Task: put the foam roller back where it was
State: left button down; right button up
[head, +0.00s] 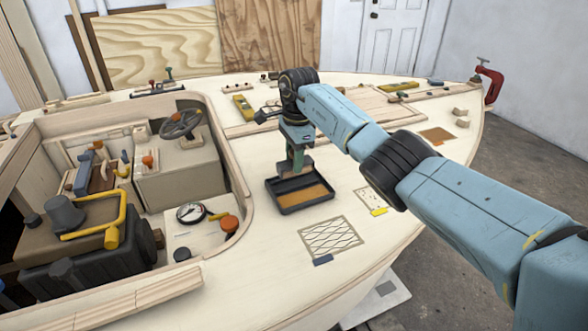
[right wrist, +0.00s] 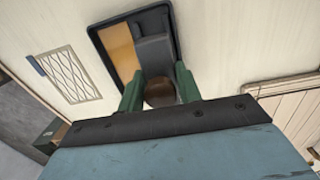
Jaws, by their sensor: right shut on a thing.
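My right gripper (head: 296,172) points down over a black paint tray (head: 318,203) on the pale deck. In the right wrist view its green fingers (right wrist: 160,90) are shut on the foam roller (right wrist: 160,93), whose brown part shows between them. A grey part reaches over the tray (right wrist: 112,38), which has an amber floor. In the head view the gripper mostly hides the roller. I cannot tell whether the roller touches the tray. My left gripper is not in view.
The open cockpit, with a steering wheel (head: 181,124) and a yellow handle (head: 112,222), is to the left. A red clamp (head: 490,82) grips the far right edge.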

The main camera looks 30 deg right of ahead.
notch_tip(320, 180, down, 3)
jog(key=shift+r, duration=0.2)
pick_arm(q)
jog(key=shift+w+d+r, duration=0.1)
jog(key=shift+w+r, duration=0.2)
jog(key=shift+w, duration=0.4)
pick_arm(e)
jog(key=shift+f, duration=0.1)
jog(key=shift+b, duration=0.3)
jog(key=o, duration=0.4)
jog(key=shift+f, duration=0.15)
jog(key=o, duration=0.5)
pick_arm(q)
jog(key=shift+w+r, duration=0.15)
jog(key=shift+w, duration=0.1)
